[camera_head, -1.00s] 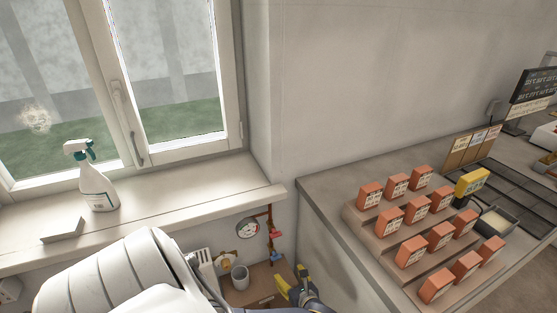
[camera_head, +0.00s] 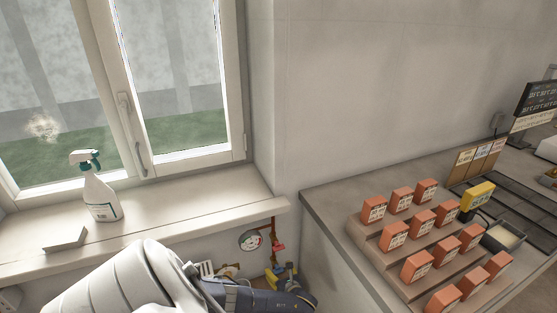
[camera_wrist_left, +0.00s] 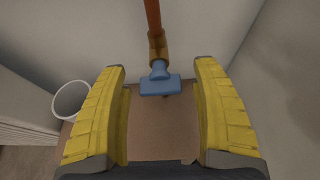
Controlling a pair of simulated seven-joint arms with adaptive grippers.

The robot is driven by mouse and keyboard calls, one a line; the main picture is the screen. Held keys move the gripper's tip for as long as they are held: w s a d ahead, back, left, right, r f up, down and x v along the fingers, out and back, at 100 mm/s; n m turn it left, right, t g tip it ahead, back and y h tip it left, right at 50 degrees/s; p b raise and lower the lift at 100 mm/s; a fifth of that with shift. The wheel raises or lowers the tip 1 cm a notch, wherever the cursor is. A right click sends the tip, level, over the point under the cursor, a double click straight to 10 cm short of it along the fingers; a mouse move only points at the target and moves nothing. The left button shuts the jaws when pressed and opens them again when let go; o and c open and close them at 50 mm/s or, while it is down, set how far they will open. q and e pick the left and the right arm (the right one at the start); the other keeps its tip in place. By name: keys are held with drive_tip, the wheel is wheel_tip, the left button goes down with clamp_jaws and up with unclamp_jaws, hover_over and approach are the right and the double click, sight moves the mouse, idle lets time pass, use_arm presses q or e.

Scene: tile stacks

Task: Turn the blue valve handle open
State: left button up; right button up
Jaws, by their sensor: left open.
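The blue valve handle (camera_wrist_left: 160,86) is a short, flat crossbar below a brass fitting on a copper pipe (camera_wrist_left: 153,20) in the left wrist view. My left gripper (camera_wrist_left: 160,66) is open, with one yellow finger on each side of the handle. Gaps show between the handle and both fingers, and the gripper is empty. In the head view my left gripper (camera_head: 283,274) is low in the corner beside the window sill, just below a red fitting (camera_head: 278,246) on the pipe. I cannot make out the blue handle there. My right gripper is not in view.
A round gauge (camera_head: 251,240) is left of the pipe. A white mug (camera_wrist_left: 71,99) stands left of my fingers in the wrist view. A spray bottle (camera_head: 101,196) stands on the window sill (camera_head: 175,205). A counter (camera_head: 330,200) with stepped orange boxes (camera_head: 375,209) is to the right.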

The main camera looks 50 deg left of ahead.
use_arm(q)
drive_tip(key=shift+a, duration=0.15)
drive_tip(key=shift+w, duration=0.1)
drive_tip(key=c, duration=1.4)
